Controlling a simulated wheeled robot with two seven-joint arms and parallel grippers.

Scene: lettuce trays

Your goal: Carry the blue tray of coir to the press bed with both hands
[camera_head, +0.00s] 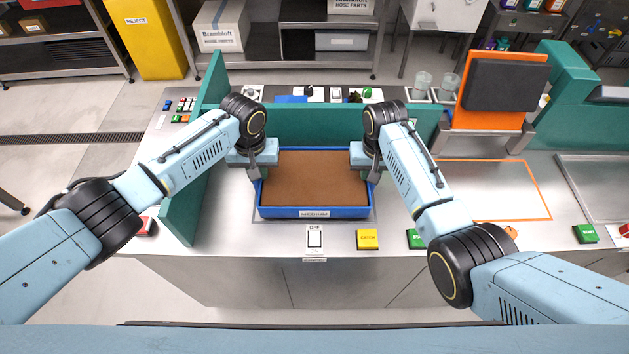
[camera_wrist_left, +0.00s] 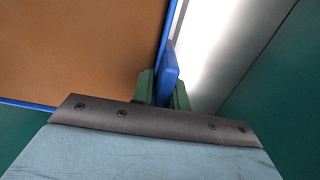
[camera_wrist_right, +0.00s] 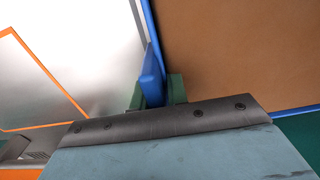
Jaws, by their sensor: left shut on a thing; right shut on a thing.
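The blue tray (camera_head: 283,212) is filled level with brown coir (camera_head: 315,180) and sits at the middle of the bench, inside the green walls. My left gripper (camera_head: 258,172) is shut on the tray's left side; in the left wrist view its green fingers (camera_wrist_left: 160,90) pinch a blue lug. My right gripper (camera_head: 372,172) is shut on the right side, its fingers (camera_wrist_right: 158,92) around the other blue lug. The press bed may be the orange-outlined area (camera_head: 548,190) to the right, below an orange and black raised plate (camera_head: 502,88); the pictures do not label it.
A green wall (camera_head: 180,200) stands left of the tray and another (camera_head: 310,124) behind it. A white OFF switch (camera_head: 315,238) and a yellow button (camera_head: 367,240) lie in front. Two clear cups (camera_head: 423,82) stand at the back right. My right forearm crosses the bench between tray and orange outline.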

